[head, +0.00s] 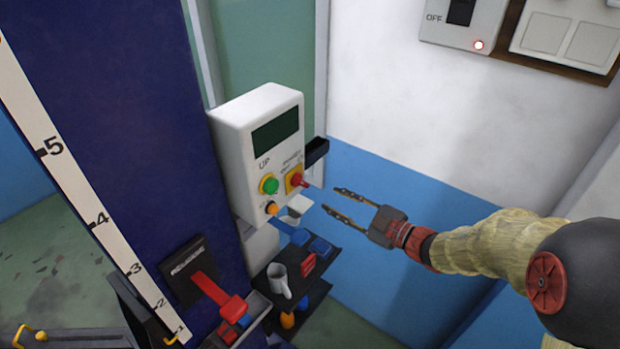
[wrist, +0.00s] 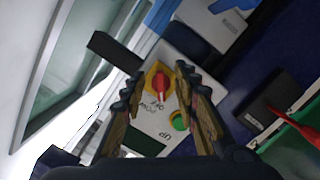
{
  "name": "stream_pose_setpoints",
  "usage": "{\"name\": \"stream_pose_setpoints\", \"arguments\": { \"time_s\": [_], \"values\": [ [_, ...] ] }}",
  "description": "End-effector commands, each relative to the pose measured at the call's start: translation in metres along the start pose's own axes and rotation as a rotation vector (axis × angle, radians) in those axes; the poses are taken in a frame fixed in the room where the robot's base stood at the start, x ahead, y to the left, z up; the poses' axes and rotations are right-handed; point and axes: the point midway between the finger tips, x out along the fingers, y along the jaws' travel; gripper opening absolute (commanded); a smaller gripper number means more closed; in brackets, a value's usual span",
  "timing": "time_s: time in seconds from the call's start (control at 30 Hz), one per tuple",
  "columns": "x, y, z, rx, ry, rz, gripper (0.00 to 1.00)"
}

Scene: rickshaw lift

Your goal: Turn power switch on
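The power switch (head: 297,180) is a red rotary knob on a yellow plate, at the right of the white control box (head: 228,130). It also shows in the wrist view (wrist: 160,83), between my fingers in the picture. My gripper (head: 333,200) is open and empty, just right of the knob and apart from it in the head view. In the wrist view its two fingers (wrist: 155,105) lie on either side of the knob. A green UP button (head: 269,184) and an orange knob (head: 272,208) sit left of the switch on the same box.
A red lever (head: 215,291) stands lower left on a dark blue column (head: 120,90). Below the box, a dark shelf (head: 300,303) holds a grey mug (head: 279,280) and small items. A wall panel marked OFF (head: 445,30) has a lit red lamp.

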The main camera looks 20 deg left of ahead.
Motion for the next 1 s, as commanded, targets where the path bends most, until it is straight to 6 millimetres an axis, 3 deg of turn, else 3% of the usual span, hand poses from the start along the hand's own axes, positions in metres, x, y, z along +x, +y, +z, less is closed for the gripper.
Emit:
{"name": "stream_pose_setpoints", "arguments": {
  "time_s": [0.1, 0.2, 0.7, 1.0],
  "values": [
    [-0.002, -0.002, -0.026, -0.017, 0.096, -0.005, 0.3],
    [0.0, 0.0, -0.035, -0.023, 0.129, 0.0, 0.3],
    [0.064, 0.0, -0.044, -0.026, 0.13, 0.001, 0.3],
    [0.075, 0.001, -0.045, -0.025, 0.129, 0.003, 0.3]
  ]
}}
